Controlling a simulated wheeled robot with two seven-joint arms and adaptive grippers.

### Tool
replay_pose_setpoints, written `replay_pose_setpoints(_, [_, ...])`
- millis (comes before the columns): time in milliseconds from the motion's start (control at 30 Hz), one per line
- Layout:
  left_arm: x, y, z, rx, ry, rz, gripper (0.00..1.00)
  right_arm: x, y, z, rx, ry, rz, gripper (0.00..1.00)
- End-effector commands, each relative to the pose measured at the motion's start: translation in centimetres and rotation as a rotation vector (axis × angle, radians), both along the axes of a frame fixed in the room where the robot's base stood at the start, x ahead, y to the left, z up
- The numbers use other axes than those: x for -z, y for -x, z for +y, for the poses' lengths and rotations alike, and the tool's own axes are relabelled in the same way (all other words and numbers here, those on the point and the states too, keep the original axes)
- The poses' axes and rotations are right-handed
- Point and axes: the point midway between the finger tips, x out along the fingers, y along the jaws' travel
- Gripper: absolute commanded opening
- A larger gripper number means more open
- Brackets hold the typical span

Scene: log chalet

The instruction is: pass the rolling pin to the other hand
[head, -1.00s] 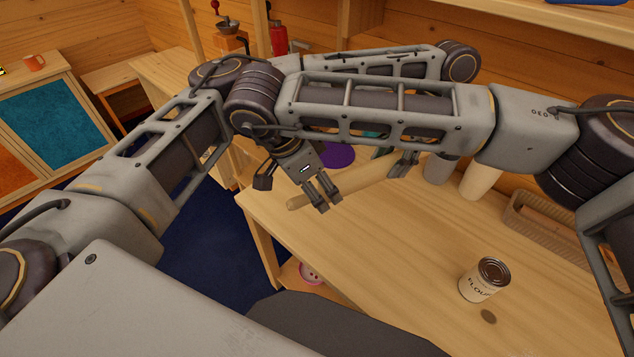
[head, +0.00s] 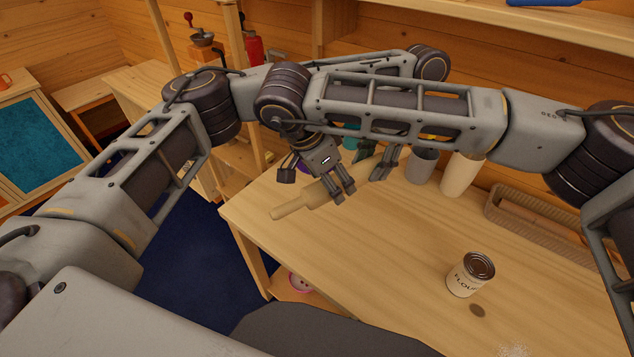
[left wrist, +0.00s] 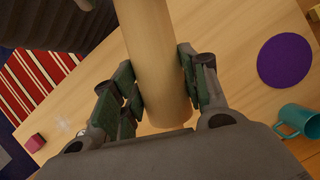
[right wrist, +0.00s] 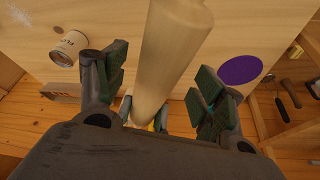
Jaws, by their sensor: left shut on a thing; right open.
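The pale wooden rolling pin (head: 312,197) is held tilted above the table, one handle pointing left. My left gripper (head: 384,166) is shut on it towards its far right end; the left wrist view shows the fingers (left wrist: 160,95) on both sides of the pin (left wrist: 155,50). My right gripper (head: 344,192) is open over the pin, nearer its left handle. In the right wrist view the pin (right wrist: 168,55) runs between the spread fingers (right wrist: 160,85), with gaps visible at the sides. The pin's far end is hidden behind the grippers in the head view.
A flour can (head: 470,274) stands on the wooden table (head: 390,255). A grey cup (head: 420,166), a pale cylinder (head: 461,174) and a basket (head: 530,215) are along the back. A purple disc (left wrist: 285,60) and a teal mug (left wrist: 300,119) lie near the grippers. The table's front middle is clear.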

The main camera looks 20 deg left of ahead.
Motion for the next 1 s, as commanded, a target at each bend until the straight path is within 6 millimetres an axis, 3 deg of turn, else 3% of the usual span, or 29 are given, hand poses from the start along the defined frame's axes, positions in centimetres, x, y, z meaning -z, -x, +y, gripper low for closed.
replay_pose_setpoints(400, [-0.1, 0.0, 0.0, 0.0, 0.0, 0.0, 0.08, 0.0, -3.6, -3.1, 0.001, 0.0, 0.0, 0.69])
replay_pose_setpoints(933, [-0.1, 0.0, 0.0, 0.0, 0.0, 0.0, 0.08, 1.1, -3.9, -3.3, 0.0, 0.001, -0.001, 0.69])
replay_pose_setpoints(1000, [-0.1, 0.0, 0.0, 0.0, 0.0, 0.0, 0.08, 1.1, -3.8, -3.3, 0.0, 0.0, -0.001, 0.6])
